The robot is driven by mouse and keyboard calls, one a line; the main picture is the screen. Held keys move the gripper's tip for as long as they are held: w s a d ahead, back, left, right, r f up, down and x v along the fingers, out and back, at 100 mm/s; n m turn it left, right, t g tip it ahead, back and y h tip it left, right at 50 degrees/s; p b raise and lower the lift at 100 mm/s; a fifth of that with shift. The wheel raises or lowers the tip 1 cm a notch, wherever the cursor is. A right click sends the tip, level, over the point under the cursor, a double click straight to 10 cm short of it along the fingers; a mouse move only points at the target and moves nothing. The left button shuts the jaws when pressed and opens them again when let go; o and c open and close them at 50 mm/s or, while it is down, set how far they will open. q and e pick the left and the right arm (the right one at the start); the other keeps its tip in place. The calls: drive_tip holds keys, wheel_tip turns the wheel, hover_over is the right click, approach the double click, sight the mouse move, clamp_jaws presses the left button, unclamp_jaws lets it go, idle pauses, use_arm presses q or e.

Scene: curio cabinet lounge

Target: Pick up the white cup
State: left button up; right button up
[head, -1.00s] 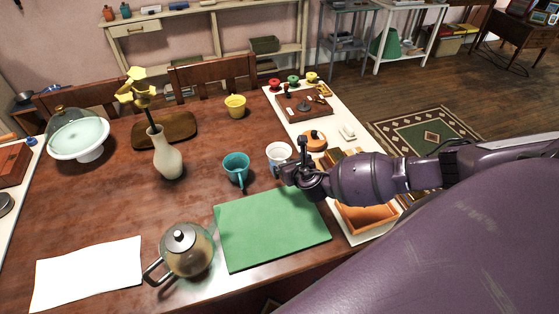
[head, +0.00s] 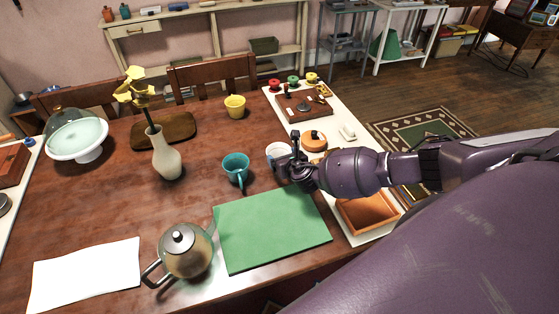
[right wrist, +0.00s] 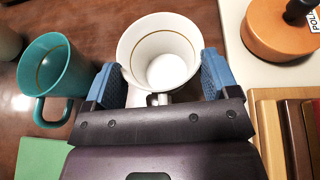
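The white cup (head: 277,151) stands upright on the wooden table, beyond the green mat and right of the teal cup. In the right wrist view the white cup (right wrist: 160,52) is empty, with a thin gold line inside. My right gripper (head: 287,163) is at the cup's near side and hides part of it. In the right wrist view my right gripper (right wrist: 160,82) is open, its two blue-padded fingers on either side of the cup's near part, the handle between them. Whether the pads touch the cup I cannot tell. My left gripper is not in view.
The teal cup (head: 236,168) stands close left of the white cup; it also shows in the right wrist view (right wrist: 52,70). A green mat (head: 270,228) lies in front. An orange round object (right wrist: 280,25) sits right of the cup. A teapot (head: 186,252) stands nearer left.

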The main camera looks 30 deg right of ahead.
drive_tip(key=shift+c, duration=0.8)
drive_tip(key=shift+r, duration=0.1)
